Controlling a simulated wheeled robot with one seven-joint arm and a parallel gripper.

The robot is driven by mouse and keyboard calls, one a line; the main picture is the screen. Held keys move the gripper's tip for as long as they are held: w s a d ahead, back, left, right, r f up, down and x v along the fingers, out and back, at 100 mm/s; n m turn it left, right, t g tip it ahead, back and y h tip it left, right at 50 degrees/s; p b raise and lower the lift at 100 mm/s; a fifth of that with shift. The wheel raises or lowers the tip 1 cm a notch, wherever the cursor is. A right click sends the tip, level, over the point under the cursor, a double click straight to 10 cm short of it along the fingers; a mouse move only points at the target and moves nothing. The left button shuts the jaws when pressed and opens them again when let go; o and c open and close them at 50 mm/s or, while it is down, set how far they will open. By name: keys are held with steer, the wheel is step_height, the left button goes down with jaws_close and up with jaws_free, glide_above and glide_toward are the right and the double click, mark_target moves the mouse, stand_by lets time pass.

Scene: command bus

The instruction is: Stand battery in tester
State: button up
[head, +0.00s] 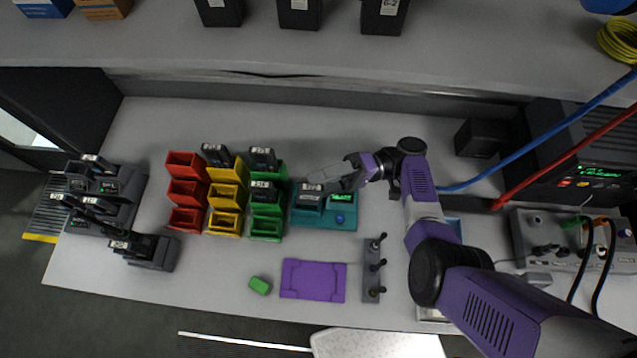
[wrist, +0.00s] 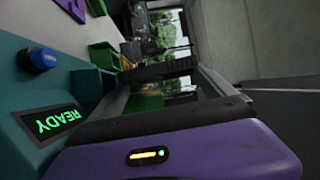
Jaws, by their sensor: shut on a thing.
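The tester (head: 340,223) is a teal box on the bench, with a lit green display and a blue button. Both also show in the wrist view, where the display reads READY (wrist: 54,124) and the blue button (wrist: 38,60) is to its upper left. A dark battery with a pale label (head: 311,187) is upright at the tester's left part. My gripper (head: 322,179) reaches in from the right and is shut on its top. The battery's lower end is hidden, so I cannot tell if it is fully seated.
Red bins (head: 186,192) look empty. Yellow bins (head: 224,207) and green bins (head: 266,222) stand left of the tester, some holding batteries. A purple tray (head: 313,281), a green block (head: 259,286) and a knobbed strip (head: 372,270) lie in front. Black chargers (head: 103,190) stand far left.

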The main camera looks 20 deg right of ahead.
mark_target(313, 198)
steer(key=shift+m+t+h, duration=0.6)
steer(key=shift+m, duration=0.3)
steer(key=f, duration=0.4)
steer(key=a+f, duration=0.1)
steer(key=f, duration=0.1)
steer(key=shift+s, duration=0.1)
steer(key=o, duration=1.1)
steer(key=shift+n+g+y, duration=0.5)
steer(key=shift+n+y, duration=0.1)
steer(key=shift+n, duration=0.3)
steer(key=r, duration=0.8)
steer(key=r+p, duration=0.1)
steer(key=r, duration=0.8)
steer(key=d+r, duration=0.1)
steer(key=r, duration=0.8)
steer(key=shift+p, duration=0.4)
